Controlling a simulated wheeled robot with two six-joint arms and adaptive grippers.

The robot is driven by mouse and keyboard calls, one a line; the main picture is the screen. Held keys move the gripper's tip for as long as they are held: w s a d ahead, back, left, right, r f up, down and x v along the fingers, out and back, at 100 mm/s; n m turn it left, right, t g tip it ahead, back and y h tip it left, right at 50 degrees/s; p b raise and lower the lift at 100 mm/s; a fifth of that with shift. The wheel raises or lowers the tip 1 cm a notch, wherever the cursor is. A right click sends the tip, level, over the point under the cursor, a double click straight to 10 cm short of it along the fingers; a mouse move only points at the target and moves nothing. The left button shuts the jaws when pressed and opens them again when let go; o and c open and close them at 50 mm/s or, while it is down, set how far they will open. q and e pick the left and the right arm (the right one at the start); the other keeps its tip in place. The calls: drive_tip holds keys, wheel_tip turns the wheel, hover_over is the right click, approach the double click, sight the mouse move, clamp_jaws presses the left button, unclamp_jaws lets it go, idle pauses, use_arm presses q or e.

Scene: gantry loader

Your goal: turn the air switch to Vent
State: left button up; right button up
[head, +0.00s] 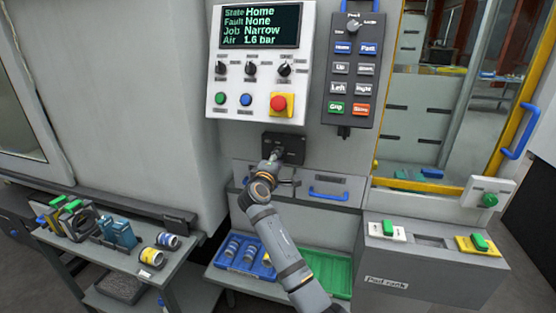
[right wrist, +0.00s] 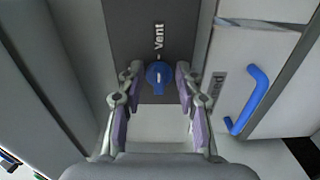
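The air switch is a blue round knob (right wrist: 159,75) on a dark grey plate (right wrist: 125,30), with the word Vent above it in the right wrist view. A pale mark on the knob runs roughly up and down, in line with the word. My right gripper (right wrist: 159,82) has one finger on each side of the knob, with narrow gaps showing; contact is not clear. In the head view my right gripper (head: 274,157) is at the dark switch box (head: 294,145) below the main panel and hides the knob. My left gripper is not in view.
The screen (head: 260,26) reads State Home, Fault None, Job Narrow, Air 1.6 bar. A red stop button (head: 279,103) and a button pendant (head: 350,75) are above. A blue drawer handle (head: 328,195) is at the lower right. A side table (head: 110,262) holds parts.

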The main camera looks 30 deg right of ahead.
drive_tip(key=v, duration=0.7)
drive_tip(key=shift+s+a, duration=0.15)
drive_tip(key=shift+s, duration=0.05)
drive_tip(key=shift+f, duration=0.1)
